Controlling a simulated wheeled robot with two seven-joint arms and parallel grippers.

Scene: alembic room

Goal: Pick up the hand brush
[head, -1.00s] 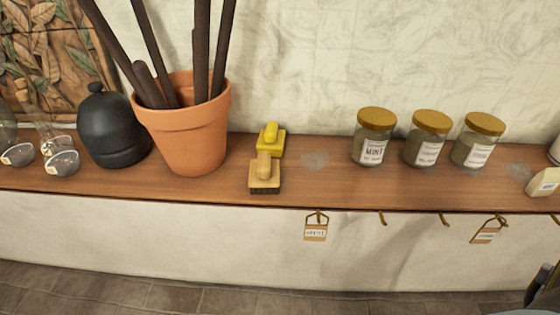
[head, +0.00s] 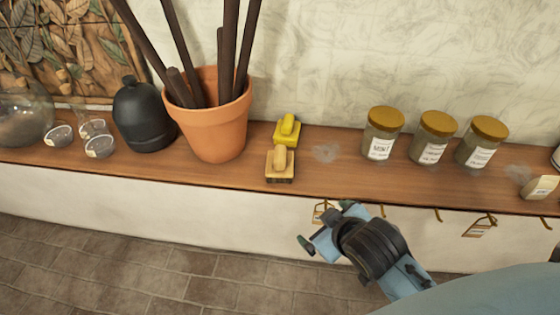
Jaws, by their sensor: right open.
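The hand brush (head: 280,163) has a pale wooden block with a knob handle and dark bristles below. It sits on the wooden shelf near the front edge, right of the terracotta pot. A similar yellow brush-like item (head: 287,130) stands just behind it. My right gripper (head: 326,225) is open and empty, in front of the shelf and below its edge, to the lower right of the hand brush and apart from it. My left gripper is not in view.
The terracotta pot (head: 214,130) with dark sticks and a black jar (head: 143,115) stand left on the shelf (head: 340,178). Several jars with gold lids, one being (head: 382,132), stand right. Tags hang from hooks under the shelf edge. The shelf between brush and jars is mostly clear.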

